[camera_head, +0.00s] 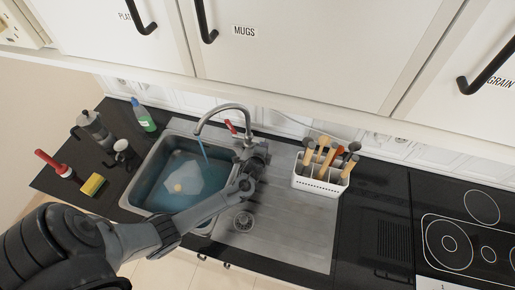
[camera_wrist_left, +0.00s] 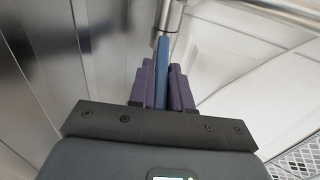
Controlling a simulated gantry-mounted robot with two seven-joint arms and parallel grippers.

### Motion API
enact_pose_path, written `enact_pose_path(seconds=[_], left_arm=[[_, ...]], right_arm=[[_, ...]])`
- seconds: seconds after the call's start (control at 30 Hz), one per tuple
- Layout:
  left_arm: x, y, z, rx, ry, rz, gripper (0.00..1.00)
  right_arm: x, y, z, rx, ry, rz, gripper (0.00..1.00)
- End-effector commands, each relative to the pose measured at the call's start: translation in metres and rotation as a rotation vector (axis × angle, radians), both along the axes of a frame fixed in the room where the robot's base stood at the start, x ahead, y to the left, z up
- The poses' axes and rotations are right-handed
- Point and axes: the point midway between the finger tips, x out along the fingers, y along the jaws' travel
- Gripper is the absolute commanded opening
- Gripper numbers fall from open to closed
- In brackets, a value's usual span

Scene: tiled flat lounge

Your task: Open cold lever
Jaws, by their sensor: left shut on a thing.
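The steel tap (camera_head: 228,108) stands behind the sink, with its spout arched over the basin and a thin stream of water falling from it. The tap's red lever (camera_head: 231,127) shows left of the tap's base. My left gripper (camera_head: 257,158) is at the right side of the tap's base and hides part of it. In the left wrist view the blue lever (camera_wrist_left: 163,58), the cold one, runs between the two dark purple fingers of my left gripper (camera_wrist_left: 161,86), which are shut on it. My right gripper is not in view.
The sink basin (camera_head: 139,184) holds bluish water with a pale dish in it. A white utensil holder (camera_head: 319,184) with several brushes or utensils stands right of my gripper. Wall cupboards (camera_head: 300,45) hang above. A green bottle (camera_head: 143,115), moka pot (camera_head: 93,127) and sponge (camera_head: 93,184) stand left.

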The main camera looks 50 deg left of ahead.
Motion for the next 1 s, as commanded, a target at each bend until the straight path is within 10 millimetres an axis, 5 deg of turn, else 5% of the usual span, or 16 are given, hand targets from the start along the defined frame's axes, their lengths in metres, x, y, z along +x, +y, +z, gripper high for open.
enact_pose_path(seconds=[0.53, 0.57, 0.67, 1.0], left_arm=[[0.0039, -0.0064, -0.002, 0.016, -0.023, -0.009, 0.0], [0.0039, -0.0063, -0.002, 0.015, -0.022, -0.009, 0.21], [0.004, -0.0064, -0.002, 0.015, -0.022, -0.009, 0.37], [0.0032, -0.0076, -0.0012, 0.015, -0.024, -0.011, 0.39]], right_arm=[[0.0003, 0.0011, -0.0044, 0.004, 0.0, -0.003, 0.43], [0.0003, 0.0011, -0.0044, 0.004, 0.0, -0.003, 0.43], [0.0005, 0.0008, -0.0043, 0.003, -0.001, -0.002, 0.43], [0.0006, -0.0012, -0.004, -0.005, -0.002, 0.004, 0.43]])
